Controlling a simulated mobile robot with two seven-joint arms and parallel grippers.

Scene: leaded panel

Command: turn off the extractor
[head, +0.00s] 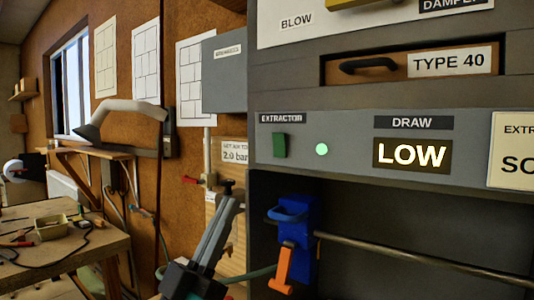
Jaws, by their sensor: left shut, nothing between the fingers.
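The extractor switch (280,146) is a green rocker under the label EXTRACTOR (281,118) on the grey panel front. A round indicator lamp (321,149) beside it glows pale green. The display (411,154) under the label DRAW is lit and reads LOW. My left gripper (232,203) is shut and empty, its grey fingers pointing up, below and to the left of the switch and apart from it in the picture. My right gripper is not in view.
A blue holder (292,222) with an orange part and a metal rod (420,258) are below the panel. A drawer labelled TYPE 40 (449,61) is above. A cluttered bench (90,256) stands at left, with a hooded arm (120,110) behind.

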